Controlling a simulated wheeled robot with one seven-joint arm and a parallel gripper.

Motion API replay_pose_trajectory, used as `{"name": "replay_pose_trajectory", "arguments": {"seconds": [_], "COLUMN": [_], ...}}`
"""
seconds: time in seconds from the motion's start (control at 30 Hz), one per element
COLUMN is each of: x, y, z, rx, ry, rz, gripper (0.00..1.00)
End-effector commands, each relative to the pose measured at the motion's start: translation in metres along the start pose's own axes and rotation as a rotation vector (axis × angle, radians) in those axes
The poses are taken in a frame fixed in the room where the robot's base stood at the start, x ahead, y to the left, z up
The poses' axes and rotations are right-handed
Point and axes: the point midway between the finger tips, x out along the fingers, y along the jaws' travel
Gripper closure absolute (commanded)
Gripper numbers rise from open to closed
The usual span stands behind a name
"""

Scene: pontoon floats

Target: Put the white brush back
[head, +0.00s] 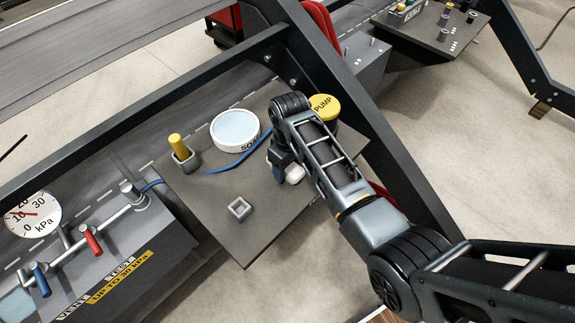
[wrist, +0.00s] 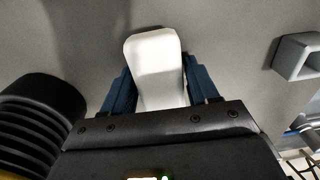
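The white brush (wrist: 154,62) shows in the wrist view as a pale rounded block between the two blue fingers of my gripper (wrist: 160,88). Both fingers appear to meet its sides. In the head view the brush (head: 295,174) is a small white shape at my gripper (head: 284,173), over the right part of the dark table; my arm partly hides it. I cannot tell whether it touches the table. An empty square grey holder (head: 239,209) stands on the table to the left and nearer; it also shows at the right of the wrist view (wrist: 300,57).
A second holder (head: 187,161) carries a yellow brush (head: 177,145). A round white SOAP dish (head: 235,128) and a blue cord (head: 236,163) lie behind. The yellow-topped PUMP (head: 325,106) stands close beside my arm. Dark frame beams (head: 370,120) flank the table.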

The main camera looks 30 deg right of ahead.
Motion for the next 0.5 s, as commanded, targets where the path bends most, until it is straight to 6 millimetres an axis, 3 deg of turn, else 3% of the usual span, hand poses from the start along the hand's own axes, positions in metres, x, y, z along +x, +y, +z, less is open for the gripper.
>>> {"name": "replay_pose_trajectory", "arguments": {"seconds": [0.2,0.5], "x": [-0.0002,-0.0048], "y": [0.0000,0.0001], "z": [0.0001,-0.0002], "rx": [0.000,0.000], "ry": [0.000,0.001], "rz": [0.000,0.000], "gripper": [0.21,0.21]}}
